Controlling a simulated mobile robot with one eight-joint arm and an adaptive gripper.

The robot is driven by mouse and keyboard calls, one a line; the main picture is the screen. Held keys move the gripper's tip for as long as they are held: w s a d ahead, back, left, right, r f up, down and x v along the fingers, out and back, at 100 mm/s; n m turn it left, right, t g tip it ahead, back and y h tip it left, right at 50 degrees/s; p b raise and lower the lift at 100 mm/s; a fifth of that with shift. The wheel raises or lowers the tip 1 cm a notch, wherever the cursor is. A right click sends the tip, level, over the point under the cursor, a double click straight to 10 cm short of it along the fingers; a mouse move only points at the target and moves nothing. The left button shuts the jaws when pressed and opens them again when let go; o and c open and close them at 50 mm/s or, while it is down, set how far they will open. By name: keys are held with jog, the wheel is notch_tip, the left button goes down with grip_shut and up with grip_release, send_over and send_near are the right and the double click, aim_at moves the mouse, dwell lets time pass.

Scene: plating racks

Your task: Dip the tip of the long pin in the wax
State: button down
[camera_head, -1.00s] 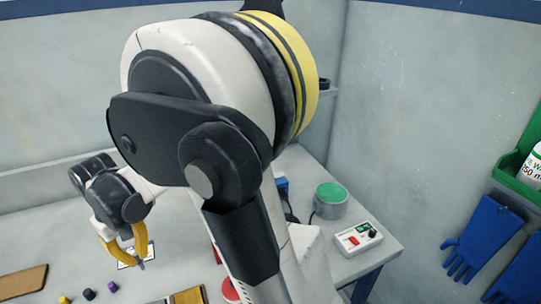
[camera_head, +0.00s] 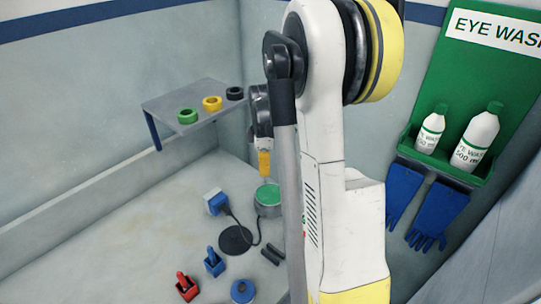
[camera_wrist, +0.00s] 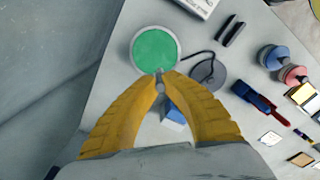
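The green wax fills a round grey pot (camera_head: 268,208) near the back right corner of the table; its green top (camera_wrist: 155,46) shows just beyond my fingertips in the wrist view. My gripper (camera_wrist: 160,78) has its yellow fingers closed together at the tips around a small grey piece, the long pin (camera_wrist: 160,88), seen nearly end-on. In the head view my gripper (camera_head: 265,174) is just above the pot, and the pin cannot be made out. Whether the pin's tip touches the wax cannot be told.
A blue box (camera_head: 215,201) with a black cord stands left of the pot, near a black disc (camera_head: 235,240). Red (camera_head: 187,287) and blue (camera_head: 214,262) holders stand at the front. A shelf (camera_head: 160,109) with three rings is at the back left. The left tabletop is clear.

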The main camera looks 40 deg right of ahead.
jog(key=shift+n, duration=0.4)
jog(key=shift+s+d+f+b, duration=0.1)
jog(key=shift+d+f+b, duration=0.2)
jog(key=shift+f+b, duration=0.5)
jog(key=shift+s+d+f+b, duration=0.1)
jog(key=shift+d+f+b, duration=0.3)
jog(key=shift+f, duration=0.7)
jog(key=shift+s+d+f+b, duration=0.1)
jog(key=shift+d+f+b, duration=0.1)
jog(key=shift+f+b, duration=0.65)
jog(key=shift+f+b, duration=0.35)
jog(key=shift+f, duration=0.2)
notch_tip(320, 180, up, 7)
jog(key=p, duration=0.4)
dwell(0.9)
